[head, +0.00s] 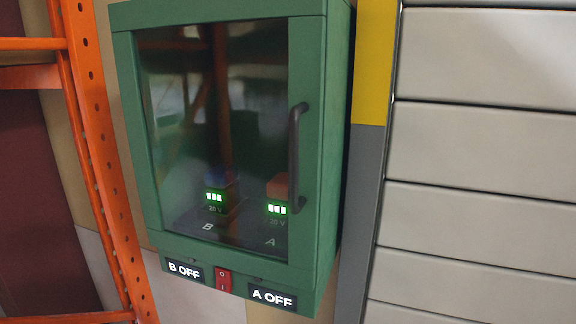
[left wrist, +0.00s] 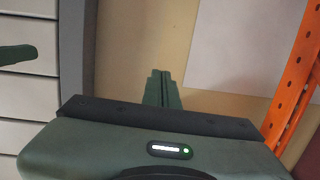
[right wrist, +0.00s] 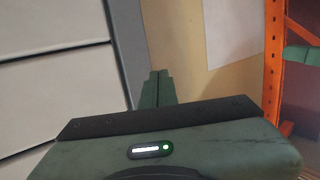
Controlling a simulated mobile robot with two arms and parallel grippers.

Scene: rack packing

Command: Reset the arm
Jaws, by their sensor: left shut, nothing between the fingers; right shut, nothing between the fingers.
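My left gripper (left wrist: 161,88) shows in the left wrist view with its two green fingers together and nothing between them. My right gripper (right wrist: 157,88) shows in the right wrist view, also with its fingers together and empty. Neither gripper shows in the head view. Both grippers are apart from anything in their views, with wall panels behind them.
A green cabinet (head: 336,130) with a closed glass door and dark handle (head: 295,160) hangs ahead. Inside are two lit battery units. Below are labels "B OFF", "A OFF" and a red switch (head: 223,279). An orange rack (head: 92,130) stands left; a grey slatted shutter (head: 485,150) is right.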

